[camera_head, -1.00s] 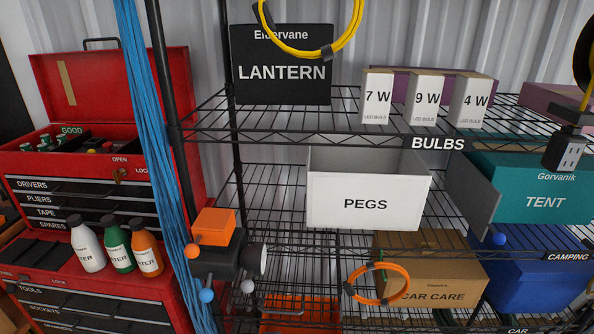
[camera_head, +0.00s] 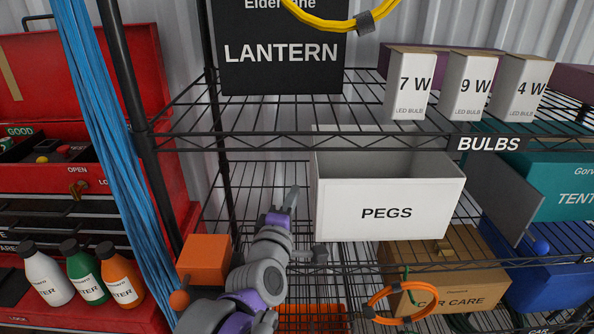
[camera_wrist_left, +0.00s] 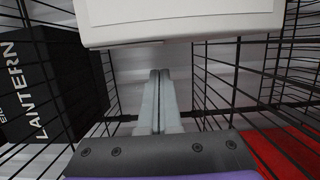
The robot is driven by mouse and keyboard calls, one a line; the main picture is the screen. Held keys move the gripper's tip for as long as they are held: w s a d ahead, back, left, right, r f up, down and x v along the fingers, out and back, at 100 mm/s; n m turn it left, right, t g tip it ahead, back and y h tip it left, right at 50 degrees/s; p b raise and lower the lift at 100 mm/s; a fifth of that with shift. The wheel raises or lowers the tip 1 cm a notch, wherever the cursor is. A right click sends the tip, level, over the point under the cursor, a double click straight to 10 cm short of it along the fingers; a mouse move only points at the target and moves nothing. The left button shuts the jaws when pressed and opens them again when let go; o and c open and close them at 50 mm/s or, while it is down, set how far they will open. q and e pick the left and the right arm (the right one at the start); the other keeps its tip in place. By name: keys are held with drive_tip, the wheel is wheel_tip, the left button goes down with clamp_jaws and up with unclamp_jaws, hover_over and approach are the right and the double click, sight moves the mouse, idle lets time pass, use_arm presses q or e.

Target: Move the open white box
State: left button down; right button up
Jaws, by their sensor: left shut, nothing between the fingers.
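The open white box labelled PEGS (camera_head: 340,222) stands upright on the middle wire shelf, its open top facing up. My left gripper (camera_head: 292,194) is just left of the box, over the same shelf, with its fingers pointing up and back. In the left wrist view the fingers (camera_wrist_left: 158,75) are shut together with nothing between them. The box's pale side (camera_wrist_left: 180,20) fills the top of that view, just beyond the fingertips. I cannot tell whether they touch it. My right gripper is not in view.
The BULBS shelf (camera_head: 300,143) runs above the box, with a LANTERN box (camera_head: 280,75) on it. A grey panel (camera_head: 500,195) stands right of the PEGS box. Below are an orange cable coil (camera_head: 400,316) and a CAR CARE box (camera_head: 470,290). An orange block (camera_head: 204,258) is at left.

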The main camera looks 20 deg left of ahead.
use_arm(q)
drive_tip(key=w, duration=0.9)
drive_tip(key=shift+w+p, duration=0.25)
drive_tip(key=shift+p, duration=0.05)
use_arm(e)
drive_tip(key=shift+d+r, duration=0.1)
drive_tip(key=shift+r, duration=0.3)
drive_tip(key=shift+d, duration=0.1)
